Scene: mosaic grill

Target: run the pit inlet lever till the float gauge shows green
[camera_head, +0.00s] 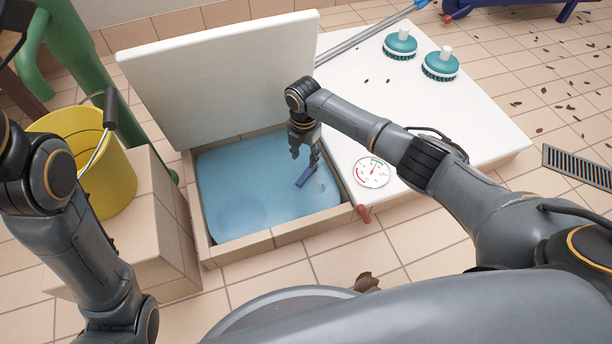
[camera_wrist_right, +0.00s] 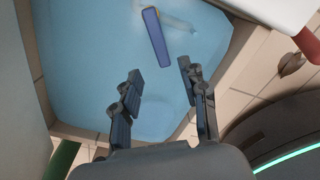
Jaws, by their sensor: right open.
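The pit (camera_head: 215,245) is a tiled basin with blue water (camera_head: 240,200) in it, its white lid raised at the back. The round white float gauge (camera_head: 372,172) sits on the white top right of the pit; it has red and green marks, but its needle reading is too small to tell. My right gripper (camera_head: 304,150) is open and empty over the water, apart from the lever. My left arm shows at the left, its gripper out of view.
A yellow bucket (camera_head: 85,150) stands on a tiled block at left, beside a green pipe (camera_head: 75,60). Two teal brushes (camera_head: 440,65) sit on the white top. A floor drain (camera_head: 578,167) is at right.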

